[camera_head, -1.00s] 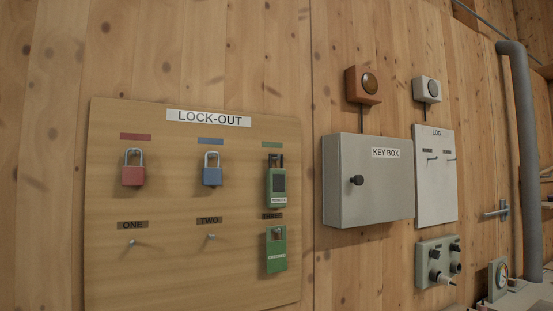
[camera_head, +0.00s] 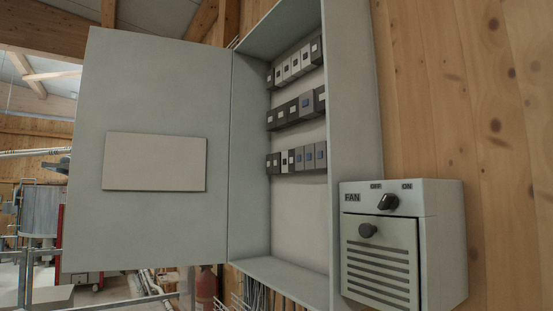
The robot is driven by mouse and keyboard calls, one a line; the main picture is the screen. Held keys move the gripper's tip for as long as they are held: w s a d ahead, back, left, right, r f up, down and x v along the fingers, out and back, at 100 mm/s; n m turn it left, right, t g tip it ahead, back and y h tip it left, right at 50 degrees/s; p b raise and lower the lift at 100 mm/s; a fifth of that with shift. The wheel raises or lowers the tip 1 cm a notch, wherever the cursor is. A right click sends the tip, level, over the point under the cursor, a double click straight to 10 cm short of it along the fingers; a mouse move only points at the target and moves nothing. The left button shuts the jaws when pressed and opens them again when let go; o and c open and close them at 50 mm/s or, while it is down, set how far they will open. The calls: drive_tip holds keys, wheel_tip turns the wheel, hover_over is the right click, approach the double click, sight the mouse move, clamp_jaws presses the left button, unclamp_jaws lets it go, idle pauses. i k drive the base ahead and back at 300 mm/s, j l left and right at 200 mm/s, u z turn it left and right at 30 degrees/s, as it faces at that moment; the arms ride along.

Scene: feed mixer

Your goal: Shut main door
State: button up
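A tall grey cabinet (camera_head: 355,130) is fixed to the wooden wall in the head view. Its large grey door (camera_head: 165,80) stands wide open, swung out to the left from the hinge edge, with its inner face and a pale blank plate (camera_head: 155,162) toward me. Inside the cabinet are several rows of breakers (camera_head: 295,110) on a light back panel. I cannot tell from the picture whether this is the main door. No gripper shows in the view.
A grey fan box (camera_head: 445,245) with an OFF/ON knob (camera_head: 388,202) and a louvred, knobbed front (camera_head: 380,260) juts from the wall right of the cabinet. Cables (camera_head: 275,297) hang below the cabinet. A red cylinder (camera_head: 206,287) and machinery stand behind the door at left.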

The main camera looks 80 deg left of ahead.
sight(147, 185)
drive_tip(key=u, duration=2.1)
drive_tip(key=i+j+u, duration=0.25)
drive_tip(key=i+u, duration=1.2)
drive_tip(key=i+j+u, duration=0.45)
drive_tip(key=i, duration=0.15)
drive_tip(key=i+u, duration=0.5)
drive_tip(key=i, duration=0.15)
drive_tip(key=i+l+u, duration=0.15)
drive_tip(key=i+u, duration=0.3)
drive_tip(key=i, duration=0.2)
drive_tip(key=i+z, duration=0.15)
drive_tip(key=i, duration=0.35)
drive_tip(key=i+z, duration=0.15)
drive_tip(key=i, duration=0.35)
drive_tip(key=i+j+z, duration=0.2)
drive_tip(key=i, duration=0.25)
drive_tip(key=i+j+z, duration=0.15)
drive_tip(key=i, duration=0.35)
drive_tip(key=i+z, duration=0.15)
drive_tip(key=z, duration=3.75)
drive_tip(key=k+j+u, duration=0.1)
drive_tip(key=u, duration=0.2)
drive_tip(key=j, duration=0.1)
